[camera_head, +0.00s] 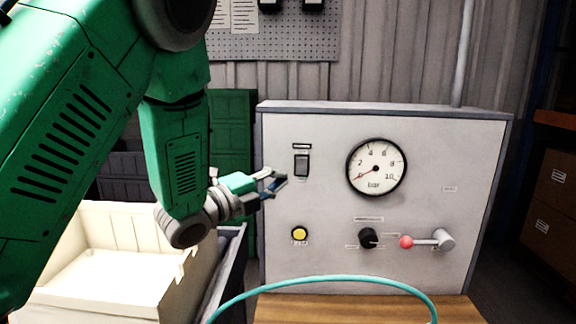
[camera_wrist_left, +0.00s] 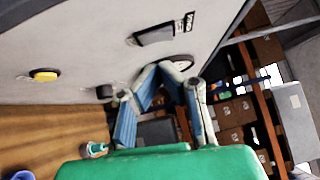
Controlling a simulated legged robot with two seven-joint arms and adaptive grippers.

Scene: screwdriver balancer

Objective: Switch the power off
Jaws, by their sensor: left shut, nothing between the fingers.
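A grey control panel (camera_head: 330,205) stands on a wooden bench. At its upper left is a black rocker switch (camera_head: 302,165) with small labels around it; I cannot tell its position. My left gripper (camera_head: 279,184) is shut and empty, a little left of and below the switch, seemingly in front of the panel's left part. In the left wrist view the switch (camera_wrist_left: 160,33) lies above the closed fingertips (camera_wrist_left: 174,70), with a visible gap. My right gripper is in neither view.
The panel also carries a yellow button (camera_head: 299,234), a bar gauge (camera_head: 375,165) with its needle near 0, a black knob (camera_head: 369,238) and a red-ended lever (camera_head: 407,242). A teal hose (camera_head: 320,280) arcs in front. A cream crate (camera_head: 110,260) stands left.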

